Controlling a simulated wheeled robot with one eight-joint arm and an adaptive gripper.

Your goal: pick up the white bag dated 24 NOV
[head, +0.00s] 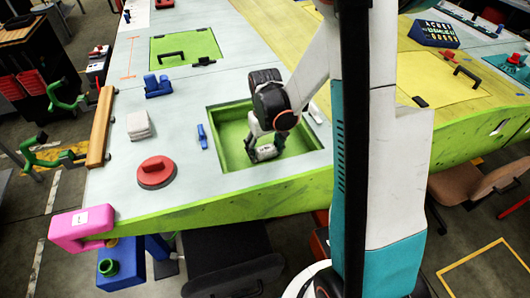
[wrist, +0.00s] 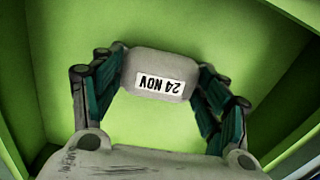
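The white bag (wrist: 160,75) sits between my fingertips in the wrist view. Its label reads 24 NOV, upside down in that view. My gripper (wrist: 160,72) has one finger against each side of the bag and looks shut on it. In the head view, my gripper (head: 265,145) reaches down into a green-floored recess in the wing, and the bag (head: 266,153) shows at its tip, low in the recess. I cannot tell whether the bag touches the floor.
On the panel to the left lie a blue clip (head: 202,136), a stack of pale pads (head: 139,125), a red round handle (head: 156,172) and a blue block (head: 158,87). A green hatch (head: 186,47) lies farther back.

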